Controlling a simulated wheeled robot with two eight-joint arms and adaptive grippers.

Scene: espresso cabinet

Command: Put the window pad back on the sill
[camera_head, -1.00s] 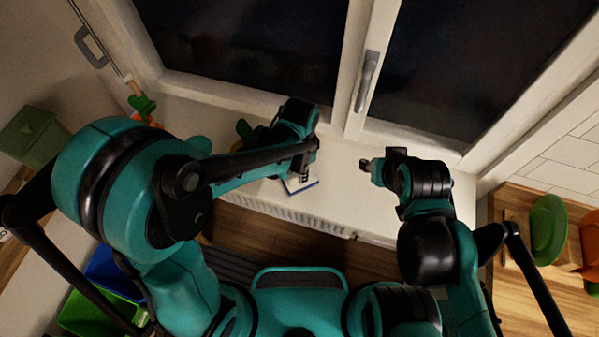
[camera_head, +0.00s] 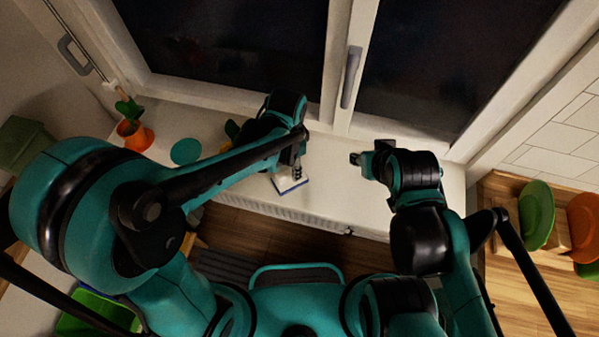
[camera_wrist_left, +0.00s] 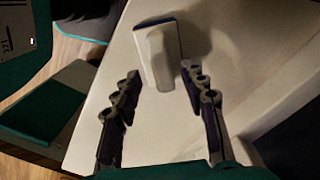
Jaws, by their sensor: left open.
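The window pad (camera_head: 291,186) is a white block on a blue-edged base. It rests on the white window sill (camera_head: 335,190), close to the front edge. My left gripper (camera_head: 299,173) is over it in the head view and partly covers it. In the left wrist view the pad's pale grip (camera_wrist_left: 158,55) stands just ahead of my open left fingers (camera_wrist_left: 161,75), roughly between their tips. I cannot tell whether they touch it. My right gripper (camera_head: 356,159) is above the sill to the right, with nothing visible in it; its jaws are too small to judge.
An orange pot (camera_head: 135,136) with a green plant and a teal disc (camera_head: 186,151) are on the sill at the left. The window handle (camera_head: 351,77) is behind the sill. Green plates (camera_head: 537,214) stand on the right counter. The sill's right part is clear.

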